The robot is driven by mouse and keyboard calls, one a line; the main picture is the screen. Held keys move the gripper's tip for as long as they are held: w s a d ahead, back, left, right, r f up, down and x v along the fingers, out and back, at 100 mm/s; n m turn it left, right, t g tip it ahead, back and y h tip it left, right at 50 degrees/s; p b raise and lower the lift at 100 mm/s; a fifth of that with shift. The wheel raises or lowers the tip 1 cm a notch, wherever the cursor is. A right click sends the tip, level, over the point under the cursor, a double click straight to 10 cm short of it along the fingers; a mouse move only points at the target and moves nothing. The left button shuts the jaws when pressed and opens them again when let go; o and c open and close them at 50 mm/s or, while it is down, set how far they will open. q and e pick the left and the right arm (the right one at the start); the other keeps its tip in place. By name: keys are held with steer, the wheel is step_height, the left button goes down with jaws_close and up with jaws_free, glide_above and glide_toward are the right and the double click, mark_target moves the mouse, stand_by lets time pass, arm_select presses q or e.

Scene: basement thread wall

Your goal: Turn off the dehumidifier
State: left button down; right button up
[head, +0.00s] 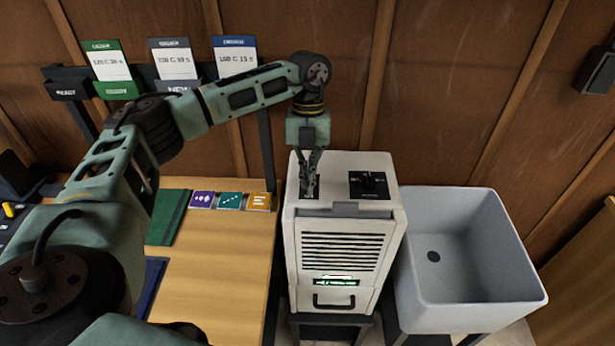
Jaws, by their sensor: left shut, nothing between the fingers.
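The dehumidifier (345,240) is a pale boxy unit with dark front slats. It stands between the wooden bench and the sink. A green strip (333,281) glows low on its front, above a dark handle. On its top right is a black panel with a dark knob or switch (369,183). My left gripper (311,189) is shut and empty, pointing down at the top left of the dehumidifier. Its fingers cover most of a small dark part there, and I cannot tell if they touch it. My right gripper is not in view.
A grey sink (505,292) stands close to the right of the dehumidifier. The wooden bench (215,270) at left holds purple, teal and orange tiles (230,200) and a green folder (167,218). Cards hang on a rack (197,70) at the wall behind my arm.

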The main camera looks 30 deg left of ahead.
arm_select(q)
steer(key=shift+w+a+r, duration=0.15)
steer(key=shift+w+a, duration=0.15)
steer(key=shift+w, duration=0.15)
steer(key=shift+s+d+r, duration=0.15)
steer(key=shift+r, duration=0.15)
steer(key=shift+r+p, duration=0.6)
steer(key=shift+p, duration=0.1)
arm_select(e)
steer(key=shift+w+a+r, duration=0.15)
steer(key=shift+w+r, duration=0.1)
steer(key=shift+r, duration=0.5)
